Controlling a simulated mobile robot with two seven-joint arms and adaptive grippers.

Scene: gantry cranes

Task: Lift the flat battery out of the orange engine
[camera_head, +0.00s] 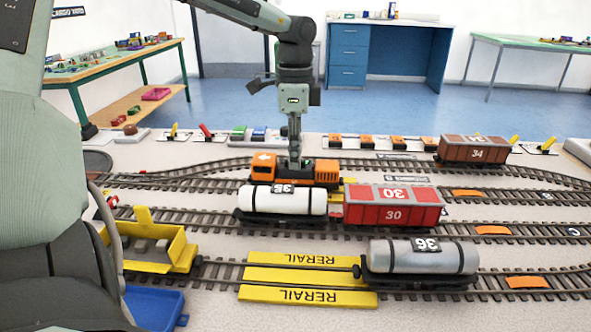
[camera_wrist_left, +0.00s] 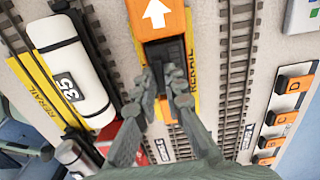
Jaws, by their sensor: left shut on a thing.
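The orange engine (camera_head: 298,169) stands on the far track in the head view. Its orange hood with a white arrow (camera_wrist_left: 157,16) shows at the top of the left wrist view. My left gripper (camera_head: 294,163) points straight down into the middle of the engine. In the wrist view its fingertips (camera_wrist_left: 165,76) are close together at the dark opening behind the hood, shut on the flat battery (camera_wrist_left: 164,50). The battery shows only as a dark patch and is mostly hidden by the fingers and the engine body. I cannot tell whether it is clear of its seat. My right gripper is not in view.
A white tank wagon (camera_head: 284,200) and a red wagon (camera_head: 393,207) stand on the track in front of the engine. A grey tank wagon (camera_head: 420,262) and yellow rerail ramp (camera_head: 305,276) are nearer. Orange lettered blocks (camera_head: 367,141) line the back.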

